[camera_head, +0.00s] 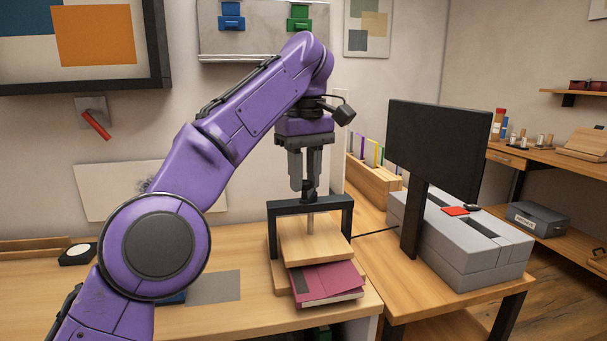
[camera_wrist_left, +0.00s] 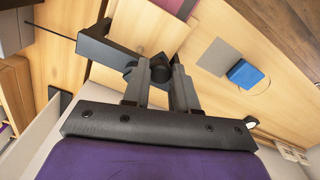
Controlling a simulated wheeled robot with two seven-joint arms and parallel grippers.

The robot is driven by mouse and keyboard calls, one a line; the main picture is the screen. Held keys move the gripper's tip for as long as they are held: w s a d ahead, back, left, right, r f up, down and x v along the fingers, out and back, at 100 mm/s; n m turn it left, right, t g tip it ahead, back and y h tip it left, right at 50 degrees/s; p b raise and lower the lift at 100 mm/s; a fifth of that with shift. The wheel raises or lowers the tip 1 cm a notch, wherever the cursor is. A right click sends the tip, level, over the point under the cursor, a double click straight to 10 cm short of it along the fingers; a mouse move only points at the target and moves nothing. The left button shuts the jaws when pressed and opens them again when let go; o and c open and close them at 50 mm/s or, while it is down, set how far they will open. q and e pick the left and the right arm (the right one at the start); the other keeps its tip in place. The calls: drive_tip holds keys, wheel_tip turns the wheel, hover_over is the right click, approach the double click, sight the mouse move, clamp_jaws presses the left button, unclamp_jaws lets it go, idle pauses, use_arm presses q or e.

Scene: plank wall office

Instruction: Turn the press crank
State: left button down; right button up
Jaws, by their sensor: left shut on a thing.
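The press (camera_head: 276,215) stands on the wooden table, with a black frame, a central screw and a light wooden plate. Its black crank knob (camera_head: 308,186) is at the top of the screw. My left gripper (camera_head: 304,184) points straight down over the press and is shut on the crank. In the left wrist view the fingers (camera_wrist_left: 162,84) close around the dark crank (camera_wrist_left: 159,68), beside the press's black frame (camera_wrist_left: 104,42). A magenta book (camera_head: 328,283) lies under the wooden plate and sticks out at the front. My right gripper is not in view.
A black monitor (camera_head: 437,150) and a grey machine with a red patch (camera_head: 455,211) stand right of the press. A wooden rack (camera_head: 373,181) stands behind. A grey sheet (camera_head: 214,287) and a blue object (camera_head: 172,298) lie left, partly behind my arm.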

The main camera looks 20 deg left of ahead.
sight(306, 181)
use_arm(q)
drive_tip(key=shift+r, duration=0.1)
drive_tip(key=c, duration=0.9)
unclamp_jaws()
drive_tip(key=shift+w, duration=0.1)
wheel_tip(306, 181, up, 10)
drive_tip(key=p, duration=1)
drive_tip(key=shift+r, duration=0.25)
